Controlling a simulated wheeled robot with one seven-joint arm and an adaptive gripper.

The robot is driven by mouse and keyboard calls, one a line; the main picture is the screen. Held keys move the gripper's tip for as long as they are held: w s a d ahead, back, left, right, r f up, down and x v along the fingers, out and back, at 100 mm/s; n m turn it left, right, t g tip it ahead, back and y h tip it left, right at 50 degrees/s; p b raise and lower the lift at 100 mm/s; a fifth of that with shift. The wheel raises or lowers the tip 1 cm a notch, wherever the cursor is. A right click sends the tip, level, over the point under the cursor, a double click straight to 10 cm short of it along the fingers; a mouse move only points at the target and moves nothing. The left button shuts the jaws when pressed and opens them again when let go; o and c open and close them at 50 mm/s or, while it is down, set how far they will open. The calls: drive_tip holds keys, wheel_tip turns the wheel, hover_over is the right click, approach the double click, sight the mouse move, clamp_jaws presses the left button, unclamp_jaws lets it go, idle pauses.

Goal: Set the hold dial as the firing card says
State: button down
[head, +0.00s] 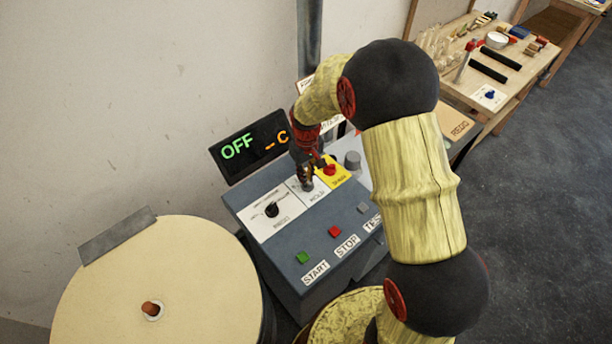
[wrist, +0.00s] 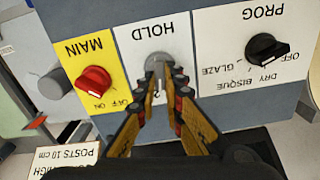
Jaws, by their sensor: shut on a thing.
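The hold dial (wrist: 156,62) is a grey knob on a white plate marked HOLD, seen upside down in the wrist view. My gripper (wrist: 164,82) has its fingertips on either side of this knob and is shut on it. A "2" shows on the plate between the fingers. The dial's pointer and other marks are hidden by the fingers. In the head view my gripper (head: 306,174) reaches down onto the HOLD plate of the blue-grey control box (head: 285,236). Cards behind my arm are partly hidden, and I cannot read a firing card.
The black PROG dial (wrist: 268,48) and red MAIN switch (wrist: 94,82) flank the hold dial closely. The display (head: 250,146) shows green OFF and an orange "– C". START, STOP and TEST buttons line the box's front. A round kiln-like drum (head: 110,290) stands left.

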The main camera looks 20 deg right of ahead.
drive_tip(key=shift+m, duration=0.7)
drive_tip(key=shift+w, duration=0.1)
drive_tip(key=c, duration=2)
unclamp_jaws()
drive_tip(key=shift+o, duration=0.5)
drive_tip(key=shift+r, duration=0.1)
wheel_tip(320, 180, up, 12)
